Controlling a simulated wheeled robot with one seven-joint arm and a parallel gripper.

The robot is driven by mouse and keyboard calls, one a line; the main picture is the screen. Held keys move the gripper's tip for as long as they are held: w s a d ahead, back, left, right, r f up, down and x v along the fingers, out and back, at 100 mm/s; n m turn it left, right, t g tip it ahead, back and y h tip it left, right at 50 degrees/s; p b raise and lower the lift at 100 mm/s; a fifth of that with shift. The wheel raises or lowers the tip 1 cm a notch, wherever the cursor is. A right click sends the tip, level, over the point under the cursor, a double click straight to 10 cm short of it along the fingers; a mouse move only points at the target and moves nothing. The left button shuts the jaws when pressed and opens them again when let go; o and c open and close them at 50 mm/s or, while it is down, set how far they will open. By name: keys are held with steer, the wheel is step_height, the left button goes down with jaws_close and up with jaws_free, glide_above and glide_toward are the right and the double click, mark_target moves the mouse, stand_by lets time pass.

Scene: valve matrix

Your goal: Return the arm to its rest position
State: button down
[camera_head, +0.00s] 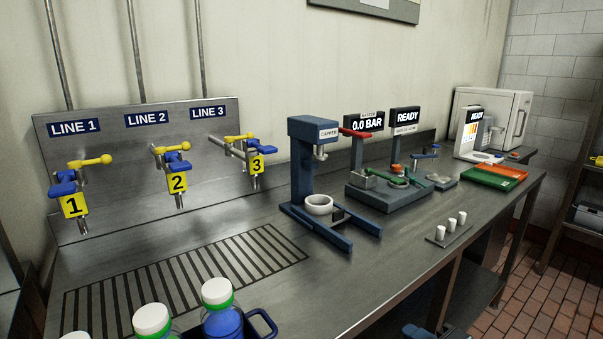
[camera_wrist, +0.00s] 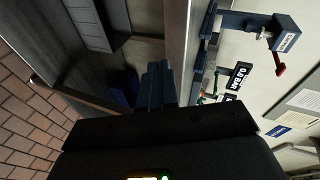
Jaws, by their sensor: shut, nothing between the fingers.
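My gripper (camera_wrist: 158,84) shows in the wrist view with its two dark fingers together and nothing between them. It is in open air in front of the bench, touching nothing that I can see. The wrist view is turned on its side, with the bench edge running top to bottom beside the fingers. In the head view most of my arm is out of frame; a small dark blue part shows at the bottom edge, and I cannot tell what it is.
The steel bench (camera_head: 420,232) carries a blue capper (camera_head: 318,160), a green-levered station (camera_head: 390,188), small white caps (camera_head: 450,226) and trays (camera_head: 493,177). Valves 1 (camera_head: 75,205), 2 (camera_head: 178,183) and 3 (camera_head: 257,164) are on the back panel. Bottles (camera_head: 222,318) stand at the front left.

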steer(key=s+f+n+h, duration=0.2)
steer(key=s+f, duration=0.1)
steer(key=s, duration=0.9)
steer(key=s+f+n+h, duration=0.1)
steer(key=s+f+h, duration=0.25)
steer(key=s, duration=0.85)
steer(key=s+r+n+t, duration=0.1)
steer(key=s+r+n, duration=0.3)
steer(key=s, duration=0.5)
steer(key=s+r+n+t, duration=0.1)
steer(key=s+r+n, duration=0.2)
steer(key=s+r, duration=0.5)
steer(key=shift+s+d+r+n, duration=0.25)
steer(key=shift+s+d+n, duration=0.15)
steer(key=shift+s, duration=0.55)
